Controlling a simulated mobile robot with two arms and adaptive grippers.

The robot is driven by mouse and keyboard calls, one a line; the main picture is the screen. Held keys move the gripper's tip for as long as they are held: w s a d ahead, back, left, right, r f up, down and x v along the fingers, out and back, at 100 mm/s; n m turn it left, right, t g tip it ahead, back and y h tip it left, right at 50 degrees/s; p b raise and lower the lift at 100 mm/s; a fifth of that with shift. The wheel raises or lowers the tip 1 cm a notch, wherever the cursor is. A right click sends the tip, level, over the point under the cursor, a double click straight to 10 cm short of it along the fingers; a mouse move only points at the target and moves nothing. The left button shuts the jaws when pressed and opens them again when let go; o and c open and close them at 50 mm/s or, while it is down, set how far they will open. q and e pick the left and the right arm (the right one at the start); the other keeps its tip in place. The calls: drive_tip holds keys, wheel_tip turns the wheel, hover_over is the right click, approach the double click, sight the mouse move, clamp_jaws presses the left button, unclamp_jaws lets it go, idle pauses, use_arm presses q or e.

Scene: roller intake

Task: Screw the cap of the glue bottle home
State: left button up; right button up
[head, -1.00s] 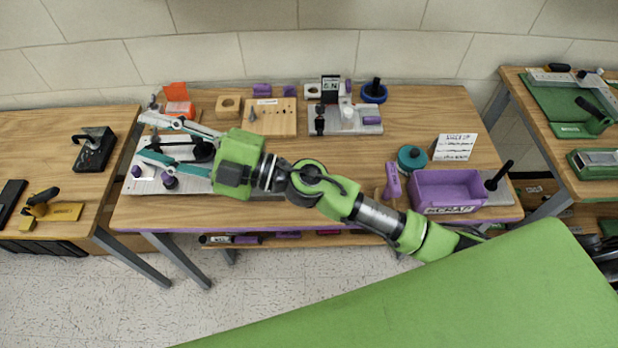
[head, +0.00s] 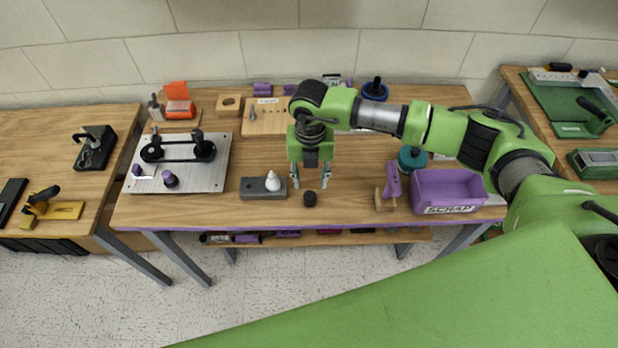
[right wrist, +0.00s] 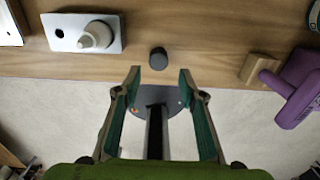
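The white glue bottle (head: 273,181) with its cone-shaped top stands in a grey block (head: 250,189) near the table's front edge. It also shows at the upper left of the right wrist view (right wrist: 96,37). A small black piece, which looks like the cap (head: 310,199), sits on the wood to the right of the block, apart from it. It shows in the right wrist view too (right wrist: 158,58). My right gripper (head: 310,179) is open and empty, pointing down over the table by the black piece. In the right wrist view its fingers (right wrist: 160,78) are spread. My left gripper is not in view.
A plate with a belt and pulleys (head: 210,178) lies at the left. A purple scrap bin (head: 448,207), a purple tool (head: 392,182) and a wooden piece (head: 383,200) are at the right. A peg board (head: 265,128) stands behind. The wood between plate and block is clear.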

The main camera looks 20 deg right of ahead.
sight(310, 195)
wheel_tip(310, 195, down, 8)
drive_tip(key=b, duration=0.5)
drive_tip(key=shift+a, duration=0.1)
drive_tip(key=shift+r, duration=0.1)
clamp_jaws()
drive_tip(key=shift+r+p, duration=2.15)
drive_tip(key=shift+r, duration=1.45)
